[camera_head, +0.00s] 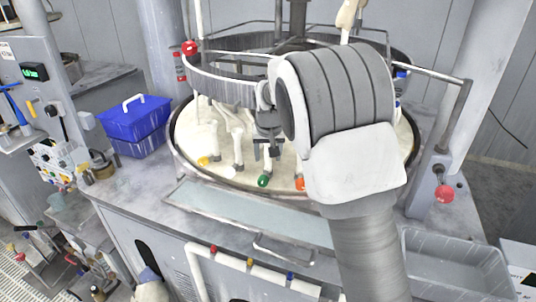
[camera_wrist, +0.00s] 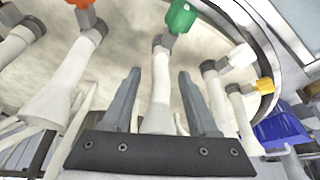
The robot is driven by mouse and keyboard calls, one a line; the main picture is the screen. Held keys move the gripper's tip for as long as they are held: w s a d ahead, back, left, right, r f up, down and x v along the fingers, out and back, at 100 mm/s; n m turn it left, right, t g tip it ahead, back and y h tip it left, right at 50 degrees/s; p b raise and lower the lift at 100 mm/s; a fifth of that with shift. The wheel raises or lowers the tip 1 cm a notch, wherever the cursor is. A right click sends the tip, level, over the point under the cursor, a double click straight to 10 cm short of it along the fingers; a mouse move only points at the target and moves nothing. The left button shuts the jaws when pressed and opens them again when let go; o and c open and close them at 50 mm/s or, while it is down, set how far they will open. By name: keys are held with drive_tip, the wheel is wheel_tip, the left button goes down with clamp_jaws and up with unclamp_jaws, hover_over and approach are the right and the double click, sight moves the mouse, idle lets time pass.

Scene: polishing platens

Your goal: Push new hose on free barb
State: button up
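Several white tapered stems with grey collars and coloured ends stand over the cream platen (camera_head: 215,120). Their ends are orange (camera_wrist: 94,25), green (camera_wrist: 181,17), white (camera_wrist: 241,56) and yellow (camera_wrist: 264,86). The green and orange ends also show in the head view, low at the front of the platen. My gripper (camera_wrist: 160,85) is open. Its two grey fingers stand either side of the green-ended white stem (camera_wrist: 160,88), with gaps showing on both sides. In the head view my gripper (camera_head: 268,150) is just above the green end. I cannot tell which piece is the new hose or the free barb.
A metal rim (camera_head: 205,172) surrounds the platen. A blue box (camera_head: 135,120) stands on the grey bench to the left. A grey tray (camera_head: 450,265) is at the lower right. A red knob (camera_head: 444,193) and a rail flank the right side. My arm hides the platen's right part.

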drive_tip(key=b+v, duration=0.1)
drive_tip(key=v, duration=1.6)
drive_tip(key=shift+r, duration=0.25)
